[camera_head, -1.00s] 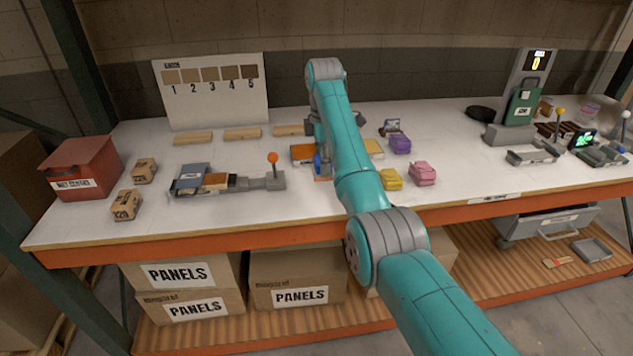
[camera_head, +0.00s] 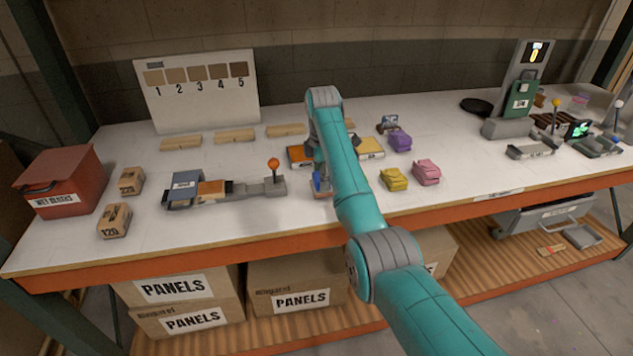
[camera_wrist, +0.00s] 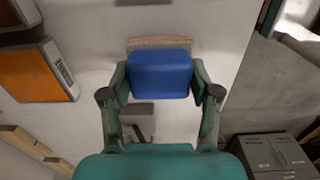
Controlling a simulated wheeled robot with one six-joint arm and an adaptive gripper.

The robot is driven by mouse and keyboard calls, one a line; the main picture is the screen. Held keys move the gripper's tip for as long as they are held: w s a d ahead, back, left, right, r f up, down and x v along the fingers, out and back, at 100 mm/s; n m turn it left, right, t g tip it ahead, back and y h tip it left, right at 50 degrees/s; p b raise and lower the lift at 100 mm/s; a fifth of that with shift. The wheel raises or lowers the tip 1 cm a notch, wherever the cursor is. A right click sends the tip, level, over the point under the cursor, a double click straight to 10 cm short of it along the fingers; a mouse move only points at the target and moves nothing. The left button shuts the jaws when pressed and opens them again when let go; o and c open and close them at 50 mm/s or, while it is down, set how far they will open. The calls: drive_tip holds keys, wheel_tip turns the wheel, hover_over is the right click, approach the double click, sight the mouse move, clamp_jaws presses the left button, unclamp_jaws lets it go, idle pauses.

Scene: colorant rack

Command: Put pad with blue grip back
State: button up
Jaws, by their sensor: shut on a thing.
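The pad with the blue grip (camera_wrist: 160,74) is between the fingers of my gripper (camera_wrist: 161,82) in the wrist view. My gripper is shut on the blue block, and a brownish pad edge (camera_wrist: 160,42) shows beyond it. In the head view the blue grip (camera_head: 317,182) shows only in part at the left of my arm, low over the table or on it. My arm hides the rest. I cannot tell whether the pad touches the table.
An orange panel (camera_wrist: 32,74) lies left of the pad in the wrist view. A clamp fixture with an orange knob (camera_head: 273,165) stands to the left. Yellow (camera_head: 394,180), pink (camera_head: 427,172) and purple (camera_head: 400,141) blocks lie to the right. The front table is mostly clear.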

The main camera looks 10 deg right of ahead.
drive_tip(key=shift+f, duration=0.75)
drive_tip(key=o, duration=1)
drive_tip(key=shift+f, duration=0.15)
